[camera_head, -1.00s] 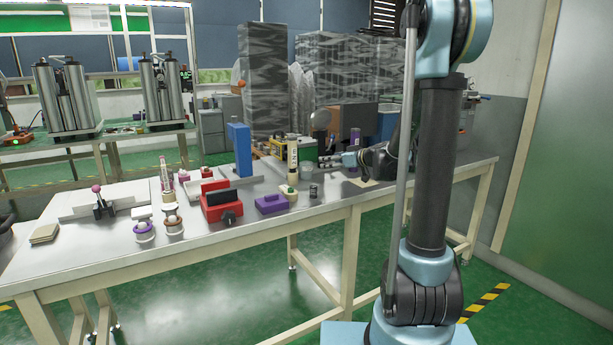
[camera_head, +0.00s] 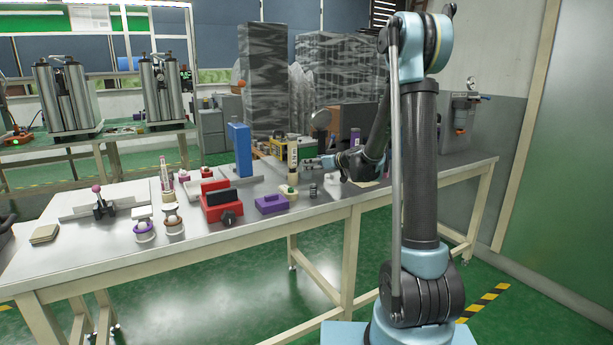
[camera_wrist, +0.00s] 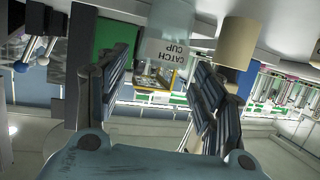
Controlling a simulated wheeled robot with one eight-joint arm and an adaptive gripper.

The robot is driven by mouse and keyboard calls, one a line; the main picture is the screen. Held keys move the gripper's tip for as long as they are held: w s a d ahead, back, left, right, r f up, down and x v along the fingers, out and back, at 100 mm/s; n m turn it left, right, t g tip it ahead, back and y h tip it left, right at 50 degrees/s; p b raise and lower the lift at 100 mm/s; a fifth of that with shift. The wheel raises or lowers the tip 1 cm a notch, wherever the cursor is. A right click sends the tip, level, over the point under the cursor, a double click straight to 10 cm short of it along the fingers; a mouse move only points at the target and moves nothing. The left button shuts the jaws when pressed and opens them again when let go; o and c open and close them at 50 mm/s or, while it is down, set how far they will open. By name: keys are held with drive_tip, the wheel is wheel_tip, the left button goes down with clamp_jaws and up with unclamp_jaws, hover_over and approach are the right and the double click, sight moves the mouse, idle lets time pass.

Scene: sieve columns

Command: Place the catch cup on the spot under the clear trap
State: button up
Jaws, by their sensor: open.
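The catch cup (camera_wrist: 170,38) is a small clear-grey cup with its name printed on it. It shows upside down at the top of the wrist view, ahead of my gripper and standing on the bench. My gripper (camera_wrist: 163,98) is open and empty; the cup lies between the lines of its two fingers but toward the table side, not between the pads. In the head view my gripper (camera_head: 318,163) is low over the right part of the bench, and a small grey cup (camera_head: 313,190) stands just below it. I cannot make out the clear trap or the spot.
A labelled upright column (camera_head: 292,155) stands left of my gripper. A purple block (camera_head: 271,204), a red-and-black device (camera_head: 220,203) and a blue upright (camera_head: 240,148) stand further left. A beige cylinder (camera_wrist: 238,42) is beside the cup.

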sight(309, 178)
drive_tip(key=x, duration=0.4)
drive_tip(key=shift+f, duration=0.15)
drive_tip(key=shift+s, duration=0.1)
drive_tip(key=c, duration=0.7)
drive_tip(key=shift+c, duration=0.2)
